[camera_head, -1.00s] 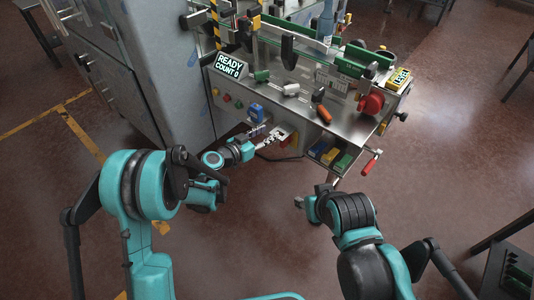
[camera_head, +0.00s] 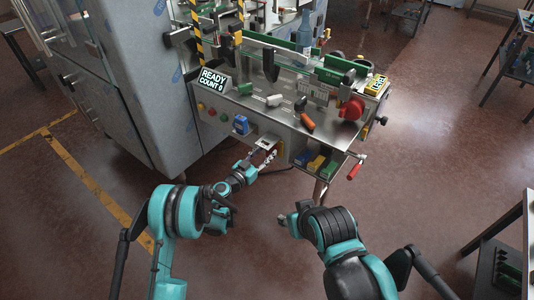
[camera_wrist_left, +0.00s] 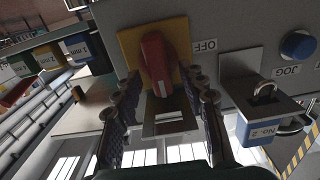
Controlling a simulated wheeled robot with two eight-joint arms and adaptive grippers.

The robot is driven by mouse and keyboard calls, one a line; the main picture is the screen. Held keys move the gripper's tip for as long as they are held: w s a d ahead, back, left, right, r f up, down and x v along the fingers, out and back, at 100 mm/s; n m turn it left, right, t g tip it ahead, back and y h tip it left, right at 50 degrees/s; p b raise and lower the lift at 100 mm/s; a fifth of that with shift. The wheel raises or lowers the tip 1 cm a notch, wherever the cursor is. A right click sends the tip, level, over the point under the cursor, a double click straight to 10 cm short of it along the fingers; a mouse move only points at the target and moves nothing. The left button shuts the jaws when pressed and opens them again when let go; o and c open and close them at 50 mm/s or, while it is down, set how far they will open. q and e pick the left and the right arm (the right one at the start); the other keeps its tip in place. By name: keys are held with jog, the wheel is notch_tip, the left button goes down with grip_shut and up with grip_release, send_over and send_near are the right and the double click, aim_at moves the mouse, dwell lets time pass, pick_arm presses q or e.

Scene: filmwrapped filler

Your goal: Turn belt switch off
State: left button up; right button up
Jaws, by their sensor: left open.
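The belt switch is a red rotary handle (camera_wrist_left: 157,62) on a yellow plate (camera_wrist_left: 130,46), with an OFF label (camera_wrist_left: 204,46) beside it in the left wrist view. My left gripper (camera_wrist_left: 168,95) is open, with one finger on each side of the switch's lower end. I cannot tell whether the fingers touch it. In the head view my left gripper (camera_head: 264,158) is at the machine's front panel, and the switch is mostly hidden there. My right gripper (camera_head: 287,219) hangs low, away from the machine, its fingers too small to read.
A metal bracket (camera_wrist_left: 168,126) sticks out by the switch. Coloured blocks (camera_head: 315,163) fill a shelf. A red-handled crank (camera_head: 354,171) juts out at right.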

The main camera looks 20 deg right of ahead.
pick_arm(q)
jog(key=shift+w+d, duration=0.4)
jog(key=shift+d, duration=0.05)
grip_shut()
jog(key=shift+n, duration=0.3)
jog(key=shift+w+a+f+n, duration=0.1)
jog(key=shift+w+f+n, duration=0.05)
jog(key=shift+n, duration=2.7)
jog(key=shift+w+a+f+n, duration=0.1)
jog(key=shift+a+f+n, duration=0.1)
jog(key=shift+n, duration=2.7)
jog(key=shift+w+a+f+n, duration=0.1)
jog(key=shift+w+f+n, duration=0.05)
jog(key=shift+n, duration=2.7)
